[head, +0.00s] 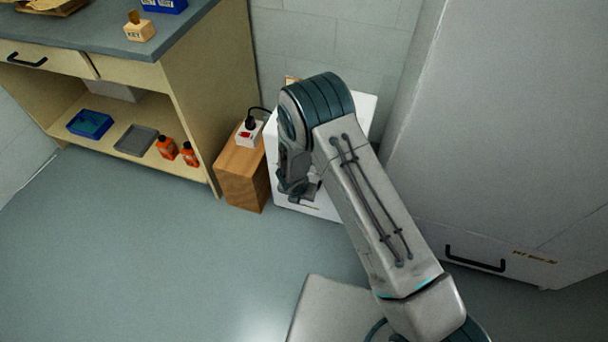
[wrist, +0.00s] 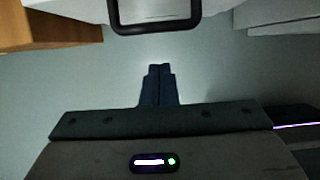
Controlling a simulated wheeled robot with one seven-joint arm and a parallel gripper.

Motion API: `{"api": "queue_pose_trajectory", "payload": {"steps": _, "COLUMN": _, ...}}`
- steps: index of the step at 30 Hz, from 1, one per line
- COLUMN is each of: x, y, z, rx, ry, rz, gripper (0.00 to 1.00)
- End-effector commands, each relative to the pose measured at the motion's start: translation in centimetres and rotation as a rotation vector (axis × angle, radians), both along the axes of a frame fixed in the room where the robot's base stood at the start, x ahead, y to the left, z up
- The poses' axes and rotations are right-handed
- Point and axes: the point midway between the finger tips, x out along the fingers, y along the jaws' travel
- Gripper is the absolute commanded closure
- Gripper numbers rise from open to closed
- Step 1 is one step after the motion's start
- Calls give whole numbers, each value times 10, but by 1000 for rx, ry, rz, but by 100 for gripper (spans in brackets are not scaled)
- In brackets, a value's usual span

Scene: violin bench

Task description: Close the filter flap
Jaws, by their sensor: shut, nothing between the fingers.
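A white box-shaped unit (head: 312,208) stands on the floor against the wall, mostly hidden behind my arm. In the wrist view its lower part (wrist: 75,10) shows at the top edge, with a dark rounded frame (wrist: 155,27) like a handle or flap rim in front. I cannot tell for certain which part is the filter flap or how far open it is. My gripper (wrist: 159,72) is shut and empty, its fingertips below and apart from the dark frame in the picture. In the head view my gripper is at the unit's front, largely hidden by my arm.
A wooden block (head: 241,178) with a power strip (head: 249,133) and plug stands left of the unit. A workbench (head: 215,90) with shelf items is further left. A large grey cabinet (head: 500,130) stands right. The floor (head: 150,250) front left is clear.

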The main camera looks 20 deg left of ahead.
Motion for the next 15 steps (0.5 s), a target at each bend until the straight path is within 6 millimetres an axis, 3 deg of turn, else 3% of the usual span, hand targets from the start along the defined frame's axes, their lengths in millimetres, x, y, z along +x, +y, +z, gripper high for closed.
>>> {"api": "queue_pose_trajectory", "payload": {"steps": 1, "x": 7, "y": 0, "z": 16, "rx": 2, "ry": -4, "rz": -7, "gripper": 100}}
{"api": "queue_pose_trajectory", "payload": {"steps": 15, "x": 43, "y": 0, "z": 73, "rx": 4, "ry": 3, "rz": -2, "gripper": 100}}
